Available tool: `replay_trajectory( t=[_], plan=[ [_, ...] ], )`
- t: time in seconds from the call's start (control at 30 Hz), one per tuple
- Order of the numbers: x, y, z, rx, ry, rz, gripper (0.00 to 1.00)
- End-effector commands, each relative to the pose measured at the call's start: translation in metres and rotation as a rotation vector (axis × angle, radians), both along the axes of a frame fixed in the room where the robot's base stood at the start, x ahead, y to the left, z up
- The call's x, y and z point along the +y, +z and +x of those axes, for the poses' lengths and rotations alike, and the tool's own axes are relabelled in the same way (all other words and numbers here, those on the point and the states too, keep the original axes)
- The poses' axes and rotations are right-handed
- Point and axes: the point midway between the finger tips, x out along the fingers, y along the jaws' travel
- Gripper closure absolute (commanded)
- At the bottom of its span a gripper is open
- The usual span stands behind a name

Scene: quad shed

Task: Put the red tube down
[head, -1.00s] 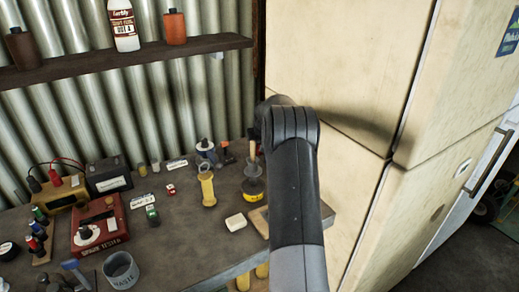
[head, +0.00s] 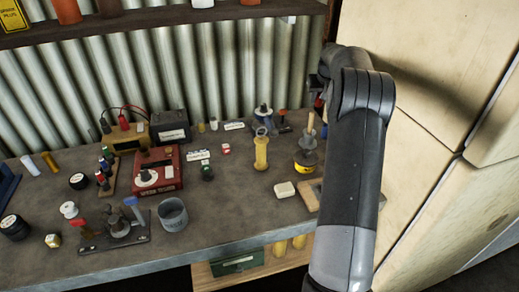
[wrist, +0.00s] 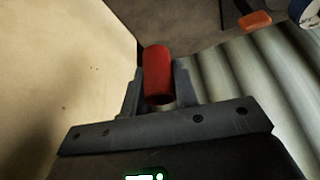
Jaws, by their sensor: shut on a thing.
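In the wrist view, the red tube (wrist: 158,70) stands between the two fingers of my gripper (wrist: 159,78), which is shut on it. In the head view my gripper is mostly hidden behind my arm, near the wooden cabinet at the back right of the bench. A small red patch there may be the tube, but I cannot be sure. The grey workbench (head: 245,210) lies below and left of my arm.
A shelf (head: 150,22) runs above. The wooden cabinet (head: 425,90) closes the right side. Bare bench shows in the front middle.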

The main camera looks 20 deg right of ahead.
Motion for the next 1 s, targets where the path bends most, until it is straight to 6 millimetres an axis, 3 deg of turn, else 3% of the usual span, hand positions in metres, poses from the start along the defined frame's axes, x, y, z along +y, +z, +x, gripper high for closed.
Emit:
replay_trajectory(
  t=[0.17, 0.27, 0.47, 0.6, 0.8, 1.0],
  plan=[
    [0.064, 0.008, -0.002, -0.001, 0.060, 0.001, 0.94],
    [0.116, 0.012, -0.011, -0.001, 0.110, 0.001, 0.94],
    [0.220, 0.014, -0.047, 0.000, 0.214, 0.001, 0.94],
    [0.283, 0.012, -0.084, -0.001, 0.282, 0.001, 0.94],
    [0.341, 0.006, -0.131, -0.001, 0.353, 0.001, 0.94],
    [0.362, -0.002, -0.153, 0.000, 0.383, 0.001, 0.94]
  ],
)
